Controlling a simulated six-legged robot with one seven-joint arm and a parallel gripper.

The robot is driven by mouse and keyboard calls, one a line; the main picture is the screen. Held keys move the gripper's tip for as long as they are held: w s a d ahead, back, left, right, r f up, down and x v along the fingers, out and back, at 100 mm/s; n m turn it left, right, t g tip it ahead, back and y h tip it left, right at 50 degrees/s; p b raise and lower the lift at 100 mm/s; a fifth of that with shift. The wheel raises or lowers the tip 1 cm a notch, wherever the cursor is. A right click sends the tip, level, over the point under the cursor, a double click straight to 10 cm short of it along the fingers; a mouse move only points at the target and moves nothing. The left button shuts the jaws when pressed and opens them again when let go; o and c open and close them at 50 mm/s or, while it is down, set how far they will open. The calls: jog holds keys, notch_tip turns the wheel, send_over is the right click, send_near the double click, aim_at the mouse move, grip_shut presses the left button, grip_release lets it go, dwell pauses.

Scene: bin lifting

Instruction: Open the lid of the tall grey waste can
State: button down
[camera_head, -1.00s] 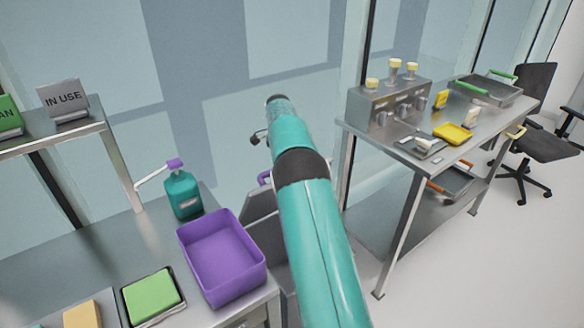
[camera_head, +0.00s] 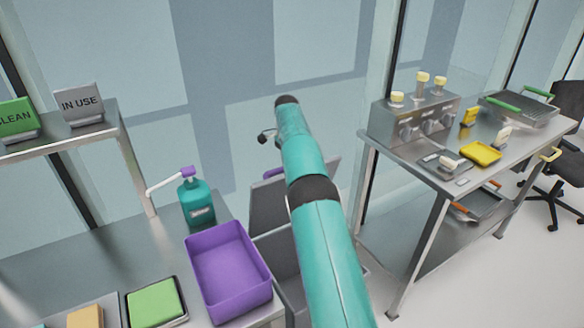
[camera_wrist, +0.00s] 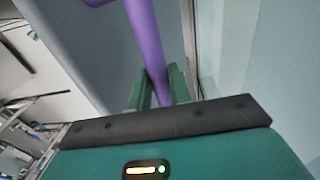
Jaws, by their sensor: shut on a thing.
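The tall grey waste can (camera_head: 284,250) stands between the two metal tables, partly hidden behind my arm. Its grey lid (camera_head: 266,208) is raised and steeply tilted, showing on both sides of the arm above the can. A bit of the purple handle (camera_head: 273,173) shows at the lid's upper edge. In the wrist view, my gripper (camera_wrist: 160,82) has its green fingers shut on the purple handle (camera_wrist: 143,35), with the lid's grey face (camera_wrist: 95,45) beside it. In the head view the arm hides the fingers.
A purple bin (camera_head: 228,270) stands on the left table beside the can, with a teal pump bottle (camera_head: 198,203) behind it. The right table (camera_head: 420,170) holds a metal device and trays. A glass wall is behind. Floor is clear at lower right.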

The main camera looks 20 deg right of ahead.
jog(key=shift+w+a+f, duration=0.1)
jog(key=shift+w+a, duration=0.1)
jog(key=shift+w, duration=0.15)
dwell(0.4)
jog(key=c, duration=1.3)
grip_release()
jog(key=shift+d, duration=0.1)
jog(key=shift+r, duration=0.3)
